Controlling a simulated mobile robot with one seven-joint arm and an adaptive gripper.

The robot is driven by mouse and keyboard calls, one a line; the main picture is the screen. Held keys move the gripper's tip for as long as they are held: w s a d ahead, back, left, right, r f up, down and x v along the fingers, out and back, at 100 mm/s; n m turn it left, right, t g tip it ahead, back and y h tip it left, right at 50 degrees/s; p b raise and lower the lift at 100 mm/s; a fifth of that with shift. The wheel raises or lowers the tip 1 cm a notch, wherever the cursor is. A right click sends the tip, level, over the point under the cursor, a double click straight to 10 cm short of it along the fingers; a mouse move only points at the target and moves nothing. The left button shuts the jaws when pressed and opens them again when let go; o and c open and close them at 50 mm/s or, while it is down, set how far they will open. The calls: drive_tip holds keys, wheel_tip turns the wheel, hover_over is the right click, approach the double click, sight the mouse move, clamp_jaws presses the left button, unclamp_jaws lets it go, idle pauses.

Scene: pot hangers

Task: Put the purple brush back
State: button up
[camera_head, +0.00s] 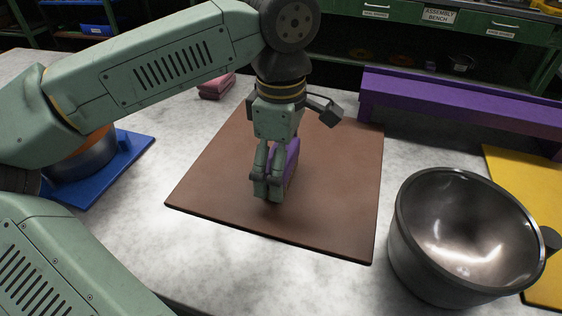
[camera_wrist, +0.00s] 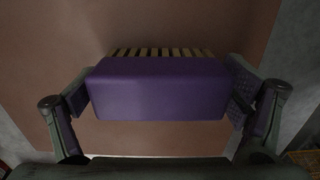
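The purple brush (camera_wrist: 157,88) has a smooth block-shaped body and a row of pale bristles along its far side in the wrist view. In the head view the brush (camera_head: 292,160) stands on the brown mat (camera_head: 335,190), partly hidden behind my fingers. My gripper (camera_head: 267,192) points down at it. In the wrist view my gripper (camera_wrist: 160,98) has one finger at each end of the brush, with little or no gap at either side. I cannot tell if the fingers press on it or if it is clear of the mat.
A purple rack (camera_head: 460,100) stands at the back right. A large metal pot (camera_head: 410,235) stands at the front right beside a yellow mat (camera_head: 540,270). Another pot (camera_head: 85,163) sits on a blue mat (camera_head: 130,165) at left. A pink object (camera_head: 216,86) lies behind. The brown mat's right side is clear.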

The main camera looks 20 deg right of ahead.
drive_tip(key=shift+o, duration=0.5)
drive_tip(key=shift+r, duration=0.1)
drive_tip(key=shift+r, duration=0.25)
wheel_tip(320, 180, up, 12)
drive_tip(key=shift+f+p, duration=0.15)
drive_tip(key=shift+p, duration=0.25)
drive_tip(key=shift+s+f, duration=0.1)
